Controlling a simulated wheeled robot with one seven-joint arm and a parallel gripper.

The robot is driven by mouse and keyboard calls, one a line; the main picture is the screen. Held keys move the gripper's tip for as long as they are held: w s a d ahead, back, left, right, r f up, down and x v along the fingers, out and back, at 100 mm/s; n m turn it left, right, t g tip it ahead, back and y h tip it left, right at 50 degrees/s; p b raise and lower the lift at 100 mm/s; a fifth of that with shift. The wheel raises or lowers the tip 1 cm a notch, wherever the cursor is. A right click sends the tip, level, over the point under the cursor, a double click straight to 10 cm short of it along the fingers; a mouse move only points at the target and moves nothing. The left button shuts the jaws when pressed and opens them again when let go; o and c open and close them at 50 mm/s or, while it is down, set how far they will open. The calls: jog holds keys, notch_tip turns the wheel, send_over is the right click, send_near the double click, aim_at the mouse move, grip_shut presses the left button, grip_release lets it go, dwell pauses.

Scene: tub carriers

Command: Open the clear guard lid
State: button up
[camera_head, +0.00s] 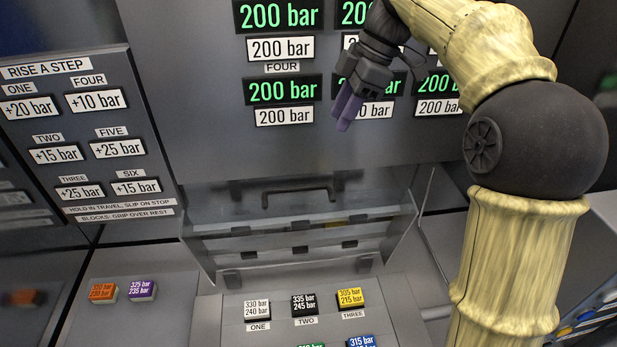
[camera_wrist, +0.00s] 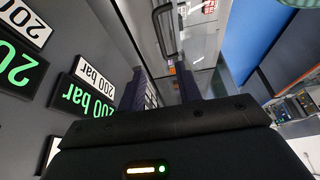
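The clear guard lid (camera_head: 300,212) is a see-through panel below the pressure displays in the head view. It appears shut over a recess with dark fittings, which show through it. A dark bar handle (camera_head: 298,190) is on its upper part; a handle also shows at the top of the wrist view (camera_wrist: 158,32). My gripper (camera_head: 346,112) is above and right of the handle, in front of the displays, fingers pointing down and touching nothing visible. In the wrist view its two fingers (camera_wrist: 162,90) stand apart with nothing held between them.
A panel of displays (camera_head: 283,90) reading 200 bar is close behind my gripper. Below the lid, a ledge carries several coloured blocks (camera_head: 304,304). Orange (camera_head: 103,291) and purple (camera_head: 141,289) blocks lie at left. A "RISE A STEP" board (camera_head: 85,130) is at left.

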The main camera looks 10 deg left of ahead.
aim_at(308, 186)
jog(key=p+x, duration=0.1)
jog(key=x, duration=1.5)
jog(key=shift+s+f+p, duration=0.1)
jog(key=shift+f+p, duration=0.05)
jog(key=shift+p, duration=0.25)
jog(key=shift+a+f, duration=0.2)
jog(key=shift+f, duration=0.15)
grip_shut()
